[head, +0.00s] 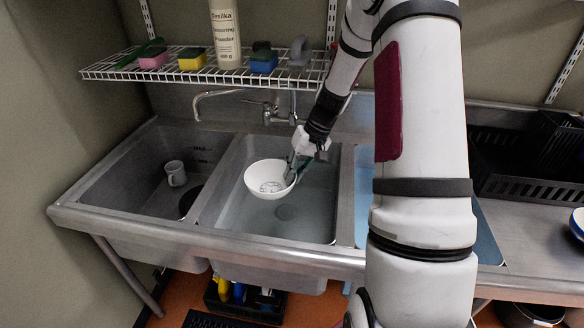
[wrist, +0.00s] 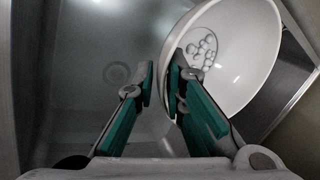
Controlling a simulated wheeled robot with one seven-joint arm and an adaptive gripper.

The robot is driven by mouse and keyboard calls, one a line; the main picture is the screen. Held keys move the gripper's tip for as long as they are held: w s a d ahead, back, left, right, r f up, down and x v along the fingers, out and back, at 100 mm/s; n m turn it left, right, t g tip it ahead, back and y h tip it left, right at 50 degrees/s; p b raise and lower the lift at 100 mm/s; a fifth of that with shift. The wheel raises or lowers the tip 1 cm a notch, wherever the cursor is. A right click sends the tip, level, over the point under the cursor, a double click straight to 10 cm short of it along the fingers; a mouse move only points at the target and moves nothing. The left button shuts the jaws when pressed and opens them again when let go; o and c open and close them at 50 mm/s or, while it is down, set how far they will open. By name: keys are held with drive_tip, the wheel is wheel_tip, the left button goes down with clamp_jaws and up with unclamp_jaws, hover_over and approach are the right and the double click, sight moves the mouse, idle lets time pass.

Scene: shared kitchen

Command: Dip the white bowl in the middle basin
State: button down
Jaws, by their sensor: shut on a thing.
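The white bowl (head: 269,179) is in the head view over the middle basin (head: 240,213), near its back. My gripper (head: 292,168) is shut on the right side of the bowl's rim. In the wrist view my fingers (wrist: 160,88) pinch the wall of the bowl (wrist: 240,50), which fills the upper right. The middle basin's drain (head: 285,212) shows below and in front of the bowl. I cannot tell whether the bowl touches any water.
The left basin (head: 120,190) holds a grey mug (head: 175,173) and a dark round item (head: 190,201). A tap (head: 270,112) stands behind the middle basin. Above, a wire shelf (head: 200,75) carries sponges and a powder bottle (head: 225,35). A black rack (head: 530,160) stands right.

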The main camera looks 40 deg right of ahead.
wheel_tip(320, 180, down, 23)
drive_tip(key=b, duration=1.2)
drive_tip(key=shift+b, duration=0.3)
drive_tip(key=shift+r+p, duration=0.1)
drive_tip(key=shift+p, duration=0.2)
idle(2.5)
